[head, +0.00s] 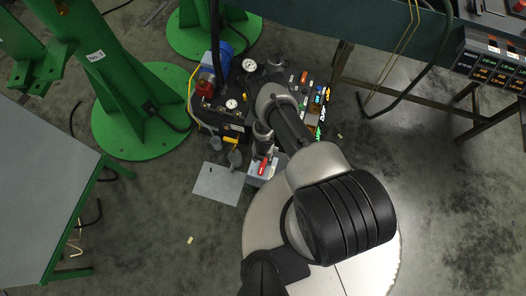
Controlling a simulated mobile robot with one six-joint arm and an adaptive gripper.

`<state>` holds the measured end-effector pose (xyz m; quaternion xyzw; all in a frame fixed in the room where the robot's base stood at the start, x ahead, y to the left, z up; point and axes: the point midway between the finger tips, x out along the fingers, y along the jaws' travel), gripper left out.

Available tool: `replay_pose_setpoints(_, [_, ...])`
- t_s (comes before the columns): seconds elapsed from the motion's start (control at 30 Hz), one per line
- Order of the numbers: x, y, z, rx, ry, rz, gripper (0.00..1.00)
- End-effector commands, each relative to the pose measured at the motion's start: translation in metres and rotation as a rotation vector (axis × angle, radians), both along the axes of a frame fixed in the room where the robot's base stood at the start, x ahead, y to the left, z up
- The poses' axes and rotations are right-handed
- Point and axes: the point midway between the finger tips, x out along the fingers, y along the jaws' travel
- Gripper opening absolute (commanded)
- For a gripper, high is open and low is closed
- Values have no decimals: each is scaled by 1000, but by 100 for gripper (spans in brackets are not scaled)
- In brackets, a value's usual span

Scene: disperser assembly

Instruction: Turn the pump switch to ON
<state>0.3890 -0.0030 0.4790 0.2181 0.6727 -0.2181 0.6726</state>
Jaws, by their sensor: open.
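A light grey box (254,180) with a red handle (263,166) on it stands on the floor at the near side of the pump equipment in the head view. This looks like the pump switch; its ON or OFF marking is too small to read. My gripper (263,149) hangs from my wrist just above and behind the red handle. It is open and looks empty. The fingertips are small and partly hidden, so I cannot tell whether they touch the handle.
The black pump unit (235,118) with gauges, a red part and a blue motor stands close around my gripper. A control panel (318,95) is to its right. A grey plate (217,184) lies on the floor. Green columns (136,112) stand left. The right floor is fairly clear.

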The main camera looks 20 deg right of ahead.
Motion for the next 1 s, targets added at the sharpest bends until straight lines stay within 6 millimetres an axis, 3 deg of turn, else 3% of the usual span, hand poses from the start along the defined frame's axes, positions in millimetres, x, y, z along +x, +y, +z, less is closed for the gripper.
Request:
replay_pose_setpoints(0.03, [0, 0, -13, 0, 0, 0, 42])
replay_pose_setpoints(0.5, [0, 0, -75, 0, 0, -2, 42])
replay_pose_setpoints(0.7, [0, 0, -85, 0, 0, -1, 42])
replay_pose_setpoints(1.0, [0, 0, -83, 0, 0, -1, 39])
